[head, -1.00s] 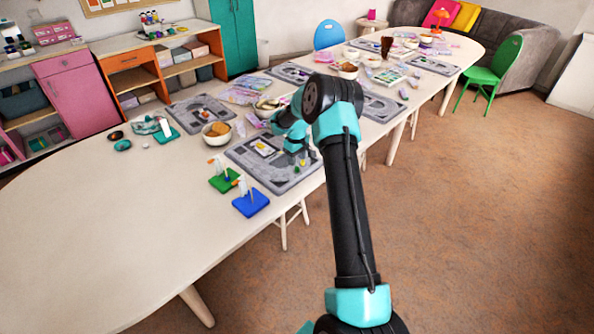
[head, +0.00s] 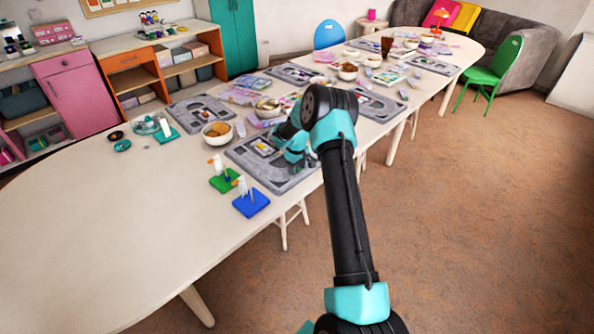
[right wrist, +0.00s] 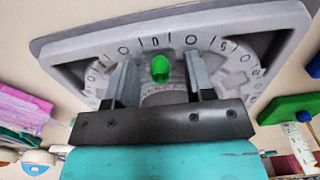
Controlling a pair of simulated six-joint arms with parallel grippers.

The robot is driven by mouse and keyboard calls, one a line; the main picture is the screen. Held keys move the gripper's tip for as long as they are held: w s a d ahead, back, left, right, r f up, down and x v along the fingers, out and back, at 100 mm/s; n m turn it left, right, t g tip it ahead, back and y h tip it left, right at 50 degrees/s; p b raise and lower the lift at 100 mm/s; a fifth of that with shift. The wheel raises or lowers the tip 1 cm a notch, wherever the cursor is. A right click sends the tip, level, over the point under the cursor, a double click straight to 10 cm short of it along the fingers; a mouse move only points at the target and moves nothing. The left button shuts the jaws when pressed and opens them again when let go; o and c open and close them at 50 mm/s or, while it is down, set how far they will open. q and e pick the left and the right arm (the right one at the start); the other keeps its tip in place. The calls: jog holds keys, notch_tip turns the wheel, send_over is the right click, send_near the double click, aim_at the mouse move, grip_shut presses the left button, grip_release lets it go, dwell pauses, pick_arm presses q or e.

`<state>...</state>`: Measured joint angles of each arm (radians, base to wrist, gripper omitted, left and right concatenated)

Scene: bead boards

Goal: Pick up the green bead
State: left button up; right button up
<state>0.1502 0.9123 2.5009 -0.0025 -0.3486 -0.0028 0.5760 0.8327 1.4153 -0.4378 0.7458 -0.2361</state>
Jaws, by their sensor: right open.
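The green bead (right wrist: 160,68) shows in the right wrist view, on or just above the grey board with printed numbers (right wrist: 75,48). My right gripper (right wrist: 160,78) is open, with one finger on each side of the bead and a gap on both sides. In the head view the right gripper (head: 296,156) is low over the right part of the nearest grey board (head: 272,180). The bead is hidden there behind the gripper. My left gripper is not in view.
A green block (head: 224,181) and a blue block (head: 251,204), each with white upright pieces, stand left of and in front of the board. A bowl (head: 217,134) stands behind it. The left end of the table (head: 90,240) is clear.

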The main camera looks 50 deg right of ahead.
jog(key=shift+c, duration=0.3)
grip_shut()
dwell(0.3)
